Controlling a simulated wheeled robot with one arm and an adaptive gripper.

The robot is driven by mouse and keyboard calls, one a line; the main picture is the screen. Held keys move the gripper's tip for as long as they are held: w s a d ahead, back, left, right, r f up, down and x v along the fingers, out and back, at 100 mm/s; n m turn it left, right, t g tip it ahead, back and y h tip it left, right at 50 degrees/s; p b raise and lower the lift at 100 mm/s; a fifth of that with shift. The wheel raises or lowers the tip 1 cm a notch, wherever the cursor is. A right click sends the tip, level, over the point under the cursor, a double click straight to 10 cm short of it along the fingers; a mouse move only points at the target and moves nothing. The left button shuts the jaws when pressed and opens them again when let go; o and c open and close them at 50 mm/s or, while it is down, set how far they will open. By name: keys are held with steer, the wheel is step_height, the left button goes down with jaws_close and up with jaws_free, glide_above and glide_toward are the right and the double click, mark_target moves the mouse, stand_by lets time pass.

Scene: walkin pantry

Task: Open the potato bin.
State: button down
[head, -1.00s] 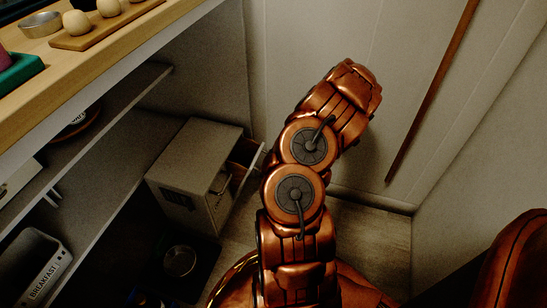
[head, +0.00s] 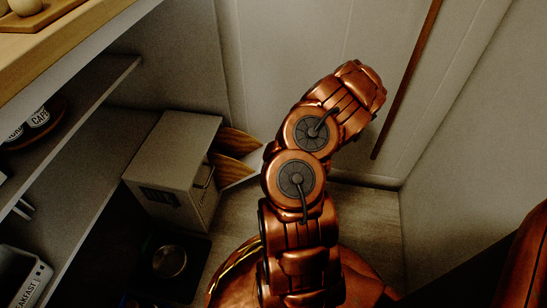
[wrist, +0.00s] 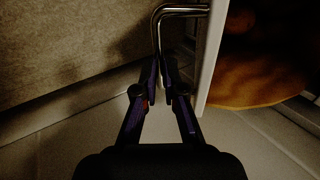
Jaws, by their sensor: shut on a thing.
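A grey box-like bin unit (head: 172,165) stands on the floor left of my arm in the head view. Its upper drawer is out to the right, and brown potato-like shapes (head: 234,168) show in it. In the wrist view, a bent metal handle (wrist: 182,10) sits on the pale drawer front (wrist: 211,60), with an orange-brown lump (wrist: 255,75) behind that front. My gripper (wrist: 163,85) has its fingers closed around the lower part of the handle. In the head view my arm hides the gripper and the handle.
A lower front with its own handle (head: 207,180) is closed. Shelves (head: 95,85) and a wooden counter (head: 60,40) are at the left. A round metal dish (head: 169,261) lies low beside the unit. Walls close in behind and right; some floor (head: 365,215) is free.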

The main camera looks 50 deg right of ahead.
steer(key=shift+s+d+f, duration=0.15)
steer(key=shift+f, duration=0.1)
stand_by(0.3)
steer(key=c, duration=1.2)
jaws_free()
steer(key=shift+s+r, duration=0.1)
steer(key=v, duration=1.1)
steer(key=shift+s+d+r, duration=0.1)
steer(key=shift+s+r, duration=0.1)
steer(key=shift+r, duration=0.1)
